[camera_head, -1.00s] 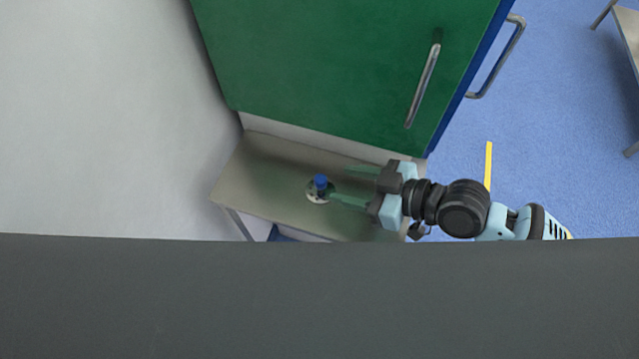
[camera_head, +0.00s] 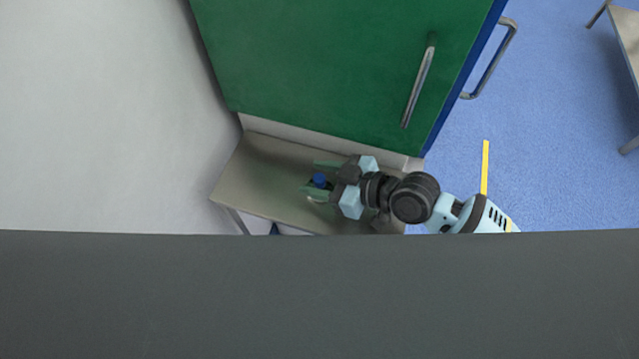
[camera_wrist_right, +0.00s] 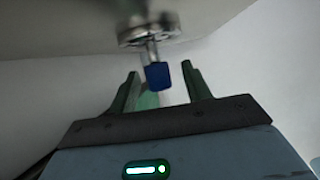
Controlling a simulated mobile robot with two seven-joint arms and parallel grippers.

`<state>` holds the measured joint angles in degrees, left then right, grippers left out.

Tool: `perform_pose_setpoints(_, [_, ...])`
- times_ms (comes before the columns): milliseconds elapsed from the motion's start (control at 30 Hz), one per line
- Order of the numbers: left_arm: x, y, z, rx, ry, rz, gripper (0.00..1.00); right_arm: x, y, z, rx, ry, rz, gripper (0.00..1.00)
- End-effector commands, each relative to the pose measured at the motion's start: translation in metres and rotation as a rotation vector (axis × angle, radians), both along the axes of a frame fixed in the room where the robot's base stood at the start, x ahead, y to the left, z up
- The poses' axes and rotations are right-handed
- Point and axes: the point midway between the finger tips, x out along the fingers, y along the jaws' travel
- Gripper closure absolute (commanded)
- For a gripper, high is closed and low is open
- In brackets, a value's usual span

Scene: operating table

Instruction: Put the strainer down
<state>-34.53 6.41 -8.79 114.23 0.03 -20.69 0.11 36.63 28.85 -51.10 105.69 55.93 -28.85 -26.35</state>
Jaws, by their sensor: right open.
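The strainer (camera_head: 320,180) stands on a grey table with its blue end up. In the right wrist view the strainer (camera_wrist_right: 158,77) shows a blue handle end, a short metal stem and a blurred round metal part against the table surface. My right gripper (camera_head: 309,175) is open, with one green finger on each side of the blue end. In the right wrist view the gripper (camera_wrist_right: 160,70) shows gaps between the blue end and both fingers. Part of the strainer's round base is hidden by the near finger in the head view. My left gripper is not in view.
The small grey table (camera_head: 255,175) has bare room left of the strainer. A green cabinet door (camera_head: 320,70) with a metal handle (camera_head: 418,88) rises behind it. A pale wall (camera_head: 100,110) is at the left. A dark surface (camera_head: 320,300) blocks the lower view.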

Motion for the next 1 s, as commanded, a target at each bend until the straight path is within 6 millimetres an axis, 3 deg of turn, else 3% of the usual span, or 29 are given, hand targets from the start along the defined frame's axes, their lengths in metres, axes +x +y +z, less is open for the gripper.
perform_pose_setpoints(67, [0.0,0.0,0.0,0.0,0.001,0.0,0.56,0.0,0.0,0.0,0.0,0.0,0.0,0.54])
perform_pose_setpoints(400, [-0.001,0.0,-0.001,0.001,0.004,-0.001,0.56,0.0,0.0,0.0,0.0,0.0,0.0,0.99])
perform_pose_setpoints(767, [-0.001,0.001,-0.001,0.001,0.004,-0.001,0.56,0.0,0.0,0.004,0.001,-0.001,0.0,1.0])
perform_pose_setpoints(1000, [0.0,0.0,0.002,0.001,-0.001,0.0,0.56,0.0,0.0,0.028,0.002,-0.005,0.002,1.0])
